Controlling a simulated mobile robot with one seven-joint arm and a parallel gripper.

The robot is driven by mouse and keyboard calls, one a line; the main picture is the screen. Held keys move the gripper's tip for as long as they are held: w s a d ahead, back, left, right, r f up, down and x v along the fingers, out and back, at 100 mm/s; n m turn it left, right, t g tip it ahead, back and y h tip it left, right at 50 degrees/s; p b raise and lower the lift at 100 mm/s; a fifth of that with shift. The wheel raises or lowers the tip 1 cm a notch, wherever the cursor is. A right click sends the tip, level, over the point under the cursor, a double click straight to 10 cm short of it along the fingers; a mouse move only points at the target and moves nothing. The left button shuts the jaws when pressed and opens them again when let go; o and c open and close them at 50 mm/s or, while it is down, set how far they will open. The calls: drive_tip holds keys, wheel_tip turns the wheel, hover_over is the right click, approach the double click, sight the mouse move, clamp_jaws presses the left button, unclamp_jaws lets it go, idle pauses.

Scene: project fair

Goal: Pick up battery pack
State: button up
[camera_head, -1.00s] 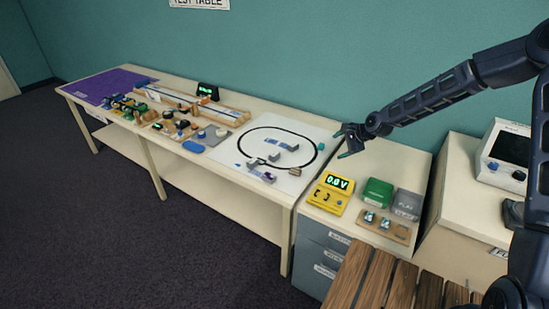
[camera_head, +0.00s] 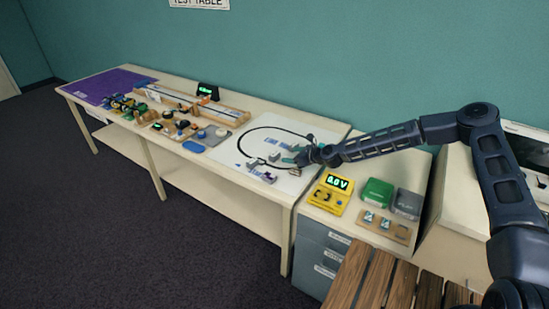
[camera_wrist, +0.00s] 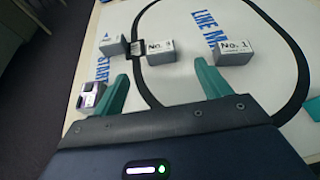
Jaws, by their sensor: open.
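My gripper (camera_head: 300,155) is over the white line-track mat (camera_head: 232,150) at the right end of the long table. In the wrist view its two teal fingers (camera_wrist: 166,80) are spread apart with nothing between them. Beyond the fingers stand grey blocks: one with a "No." label (camera_wrist: 160,51), one marked "No. 1" (camera_wrist: 234,52) and one at the left (camera_wrist: 113,46). A small purple, white and dark item (camera_wrist: 90,94) sits just left of the left finger. I cannot tell which item is the battery pack, and none is labelled so.
A yellow meter (camera_head: 329,194), a green box (camera_head: 377,192) and a grey box (camera_head: 407,203) stand on the drawer cabinet to the right. Wooden ramps, small cars and a purple mat (camera_head: 105,85) fill the table's left part. A wooden slatted surface (camera_head: 385,285) is in front.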

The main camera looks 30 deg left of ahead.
sight(276, 154)
drive_tip(key=shift+a+f+m, duration=0.2)
drive_tip(key=shift+a+m, duration=0.1)
drive_tip(key=shift+a, duration=0.2)
drive_tip(key=shift+x, duration=5.3)
drive_tip(key=shift+d, duration=0.1)
drive_tip(key=shift+c, duration=0.5)
drive_tip(key=c, duration=1)
